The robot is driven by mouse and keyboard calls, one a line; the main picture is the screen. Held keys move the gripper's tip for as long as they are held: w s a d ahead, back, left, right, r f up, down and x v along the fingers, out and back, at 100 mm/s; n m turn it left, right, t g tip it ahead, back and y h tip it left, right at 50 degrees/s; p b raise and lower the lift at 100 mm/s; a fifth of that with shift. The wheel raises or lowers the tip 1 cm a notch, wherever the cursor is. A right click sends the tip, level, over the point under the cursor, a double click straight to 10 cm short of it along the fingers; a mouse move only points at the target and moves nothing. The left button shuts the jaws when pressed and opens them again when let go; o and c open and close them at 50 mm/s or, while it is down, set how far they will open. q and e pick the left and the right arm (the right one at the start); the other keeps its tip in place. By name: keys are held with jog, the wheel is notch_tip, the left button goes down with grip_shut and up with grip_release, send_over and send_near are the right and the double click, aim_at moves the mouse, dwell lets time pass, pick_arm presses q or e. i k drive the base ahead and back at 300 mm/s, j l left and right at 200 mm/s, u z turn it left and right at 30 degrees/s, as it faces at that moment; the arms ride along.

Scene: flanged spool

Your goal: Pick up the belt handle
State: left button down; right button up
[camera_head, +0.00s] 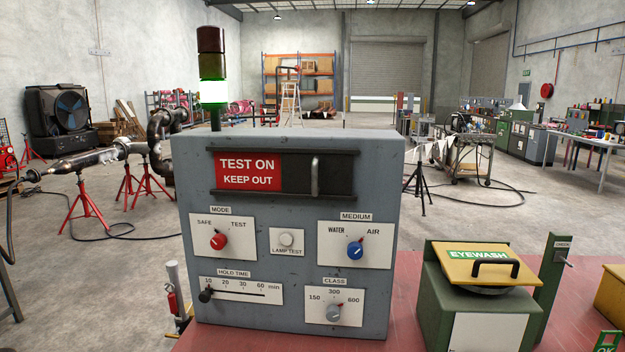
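I cannot make out anything that is clearly a belt handle in the head view. Handle-like parts do show. A pale vertical handle (315,177) is on the dark sliding panel of the grey control box (290,255). A black handle (495,267) is on the yellow lid of the green eyewash box (440,310), to the right of the control box. Neither of my grippers is in view.
The control box has a red mode knob (218,241), a blue medium knob (355,250) and a lit green lamp (213,93) above. It stands on a red surface (405,325). A green post (552,280) stands right of the eyewash box. Pipework (95,157) on red stands is behind left.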

aim_at(172, 299)
jog(key=i+j, duration=0.15)
jog(key=j, duration=0.25)
jog(key=i+j, duration=0.15)
jog(key=j, duration=0.25)
jog(key=i+j, duration=0.15)
jog(key=j, duration=0.25)
jog(key=i+j+z, duration=0.1)
jog(key=j, duration=0.25)
jog(key=i+j, duration=0.15)
jog(key=j, duration=0.25)
jog(key=i+j, duration=0.15)
jog(key=j, duration=0.3)
jog(key=i+j, duration=0.1)
jog(key=j, duration=0.3)
jog(key=i+j+z, duration=0.25)
jog(key=j, duration=0.35)
jog(key=j+z, duration=0.3)
jog(key=j, duration=0.25)
jog(key=j+z, duration=0.25)
jog(key=j, duration=0.4)
jog(key=i, duration=0.05)
